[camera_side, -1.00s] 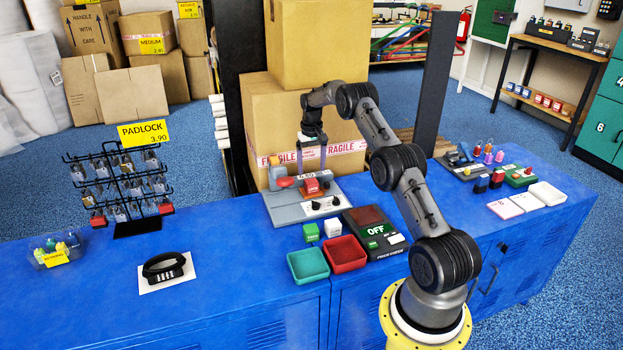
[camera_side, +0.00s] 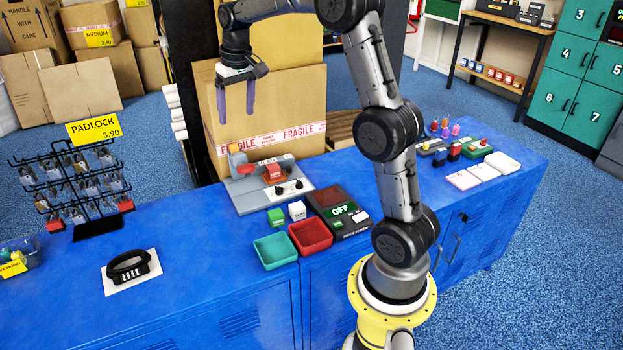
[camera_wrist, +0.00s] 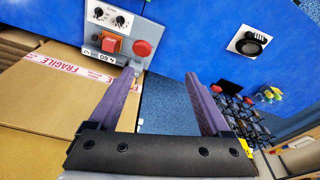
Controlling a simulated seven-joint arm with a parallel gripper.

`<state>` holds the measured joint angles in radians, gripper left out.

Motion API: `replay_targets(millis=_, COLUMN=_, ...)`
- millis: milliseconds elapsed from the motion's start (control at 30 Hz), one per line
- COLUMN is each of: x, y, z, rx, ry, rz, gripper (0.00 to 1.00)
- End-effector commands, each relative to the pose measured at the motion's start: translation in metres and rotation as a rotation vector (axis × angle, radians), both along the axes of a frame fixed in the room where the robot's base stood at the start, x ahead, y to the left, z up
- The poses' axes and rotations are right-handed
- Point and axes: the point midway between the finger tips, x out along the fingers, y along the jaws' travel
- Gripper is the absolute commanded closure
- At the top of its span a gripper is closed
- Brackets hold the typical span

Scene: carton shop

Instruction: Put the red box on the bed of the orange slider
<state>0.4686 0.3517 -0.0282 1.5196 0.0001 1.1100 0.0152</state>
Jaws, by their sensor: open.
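The red box (camera_side: 277,170) sits on the orange slider (camera_side: 276,180), on the grey machine base (camera_side: 245,200) at the back of the blue counter. In the wrist view the red box (camera_wrist: 111,43) shows over the orange slider (camera_wrist: 119,32). How squarely it sits is too small to tell. My gripper (camera_side: 236,116) hangs above and behind the machine, clear of it. Its purple fingers are apart with nothing between them, as the wrist view also shows (camera_wrist: 161,78).
A red round button (camera_wrist: 142,48) is beside the slider. Large cartons (camera_side: 280,100) stand behind. Green (camera_side: 275,216) and white (camera_side: 297,210) cubes, teal (camera_side: 273,251) and red (camera_side: 311,237) trays and a scale (camera_side: 338,209) are in front. The counter's left middle is mostly clear.

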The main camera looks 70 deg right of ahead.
Motion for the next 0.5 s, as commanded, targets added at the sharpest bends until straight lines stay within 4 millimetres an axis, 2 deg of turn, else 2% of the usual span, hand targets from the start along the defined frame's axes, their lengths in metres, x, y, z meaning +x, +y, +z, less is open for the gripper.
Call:
replay_targets(millis=33, x=-0.013, y=0.025, z=0.015, rx=-0.011, ry=-0.021, rz=0.037, gripper=0.18)
replay_targets(millis=200, x=-0.062, y=0.090, z=0.043, rx=-0.036, ry=-0.083, rz=0.140, gripper=0.18)
replay_targets(millis=333, x=-0.107, y=0.133, z=0.051, rx=-0.051, ry=-0.131, rz=0.221, gripper=0.18)
replay_targets(millis=500, x=-0.170, y=0.177, z=0.045, rx=-0.066, ry=-0.196, rz=0.324, gripper=0.18)
